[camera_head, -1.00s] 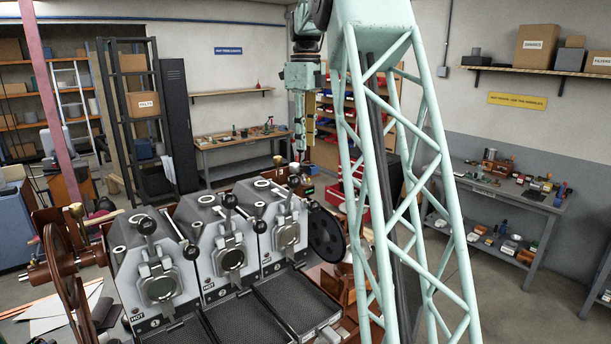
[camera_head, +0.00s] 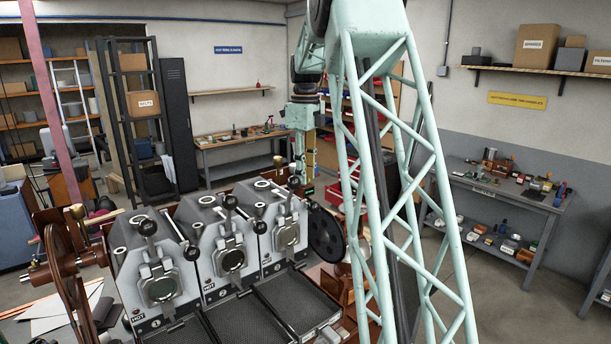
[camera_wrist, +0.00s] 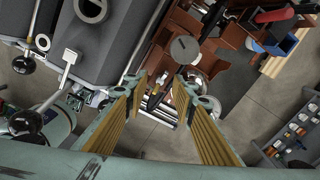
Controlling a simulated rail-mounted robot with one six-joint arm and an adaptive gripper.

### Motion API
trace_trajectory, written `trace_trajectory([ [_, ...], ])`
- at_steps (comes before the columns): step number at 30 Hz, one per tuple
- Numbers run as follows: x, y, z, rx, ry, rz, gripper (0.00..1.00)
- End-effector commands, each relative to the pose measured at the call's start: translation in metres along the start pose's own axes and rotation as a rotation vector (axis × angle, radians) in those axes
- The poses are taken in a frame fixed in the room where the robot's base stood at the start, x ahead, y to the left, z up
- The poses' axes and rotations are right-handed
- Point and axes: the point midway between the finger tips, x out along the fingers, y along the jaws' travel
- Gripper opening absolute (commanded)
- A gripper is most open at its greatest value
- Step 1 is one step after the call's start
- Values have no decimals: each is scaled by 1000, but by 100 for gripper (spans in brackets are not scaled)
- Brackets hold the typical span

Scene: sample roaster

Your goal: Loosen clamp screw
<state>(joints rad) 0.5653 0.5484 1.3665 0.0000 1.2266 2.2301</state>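My gripper (camera_wrist: 160,82) is open in the wrist view, its two yellow-padded fingers apart with nothing clearly held between them. In the head view my gripper (camera_head: 302,172) points down beside the right end of the sample roaster (camera_head: 232,245). I cannot tell which part is the clamp screw. A small metal rod assembly (camera_wrist: 156,97) shows beyond the fingertips in the wrist view. A round grey disc (camera_wrist: 184,48) lies above the right fingertip, with a shiny metal bowl (camera_wrist: 199,75) near it. Whether the fingers touch anything cannot be told.
Black ball-ended levers (camera_head: 148,227) stand up from the roaster. A black wheel (camera_head: 326,235) is at its right end. A handwheel (camera_head: 68,275) stands at the left. A workbench (camera_head: 240,140) is behind, and a parts table (camera_head: 490,185) is at the right across open floor.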

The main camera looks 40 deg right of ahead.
Motion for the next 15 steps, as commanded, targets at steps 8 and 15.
trace_trajectory([
  [8,6,0,0,0,0,0,24],
  [15,6,0,0,0,0,0,20],
])
